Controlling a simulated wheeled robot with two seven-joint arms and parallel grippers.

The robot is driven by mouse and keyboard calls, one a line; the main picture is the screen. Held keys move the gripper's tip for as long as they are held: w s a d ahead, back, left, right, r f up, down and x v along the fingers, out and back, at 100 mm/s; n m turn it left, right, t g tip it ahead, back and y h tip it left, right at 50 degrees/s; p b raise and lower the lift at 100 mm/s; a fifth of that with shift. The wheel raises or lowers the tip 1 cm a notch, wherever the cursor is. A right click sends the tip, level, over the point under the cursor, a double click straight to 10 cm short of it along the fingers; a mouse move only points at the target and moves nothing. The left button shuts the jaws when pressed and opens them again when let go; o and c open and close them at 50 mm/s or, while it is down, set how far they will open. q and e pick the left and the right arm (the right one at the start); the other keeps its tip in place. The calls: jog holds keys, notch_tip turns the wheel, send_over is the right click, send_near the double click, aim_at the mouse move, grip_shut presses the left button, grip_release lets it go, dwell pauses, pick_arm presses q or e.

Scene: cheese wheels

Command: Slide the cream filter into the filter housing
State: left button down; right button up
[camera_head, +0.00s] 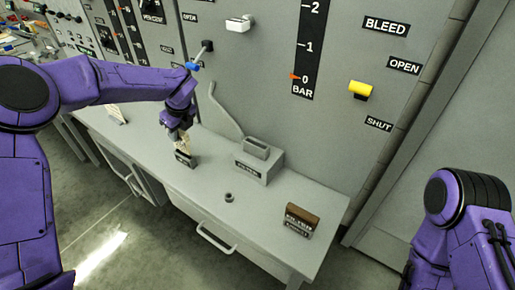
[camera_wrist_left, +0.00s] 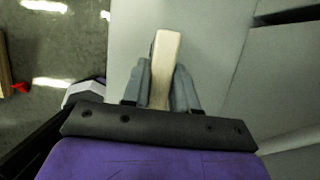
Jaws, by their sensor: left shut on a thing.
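My left gripper (camera_head: 180,136) is shut on the cream filter (camera_wrist_left: 166,55), a pale block that stands out beyond the fingers (camera_wrist_left: 165,88) in the left wrist view. In the head view the gripper is low over the left part of the bench, just behind a small dark-labelled stand (camera_head: 185,160); the filter is mostly hidden there, and I cannot tell whether it touches the stand. The grey filter housing (camera_head: 258,163), a labelled box with a raised slotted top, stands to the right of the gripper, clear of it. My right gripper is out of view.
A brown block (camera_head: 303,214) sits in a labelled holder at the bench's right end. A small round fitting (camera_head: 228,196) lies between. A grey pipe (camera_head: 222,108) rises behind the housing. The panel behind carries a yellow handle (camera_head: 360,89) and a white one (camera_head: 238,24).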

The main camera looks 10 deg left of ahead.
pick_arm(q)
jog(key=shift+r, duration=0.4)
jog(key=shift+r+p, duration=0.8)
jog(key=shift+r, duration=0.8)
jog(key=shift+f, duration=0.1)
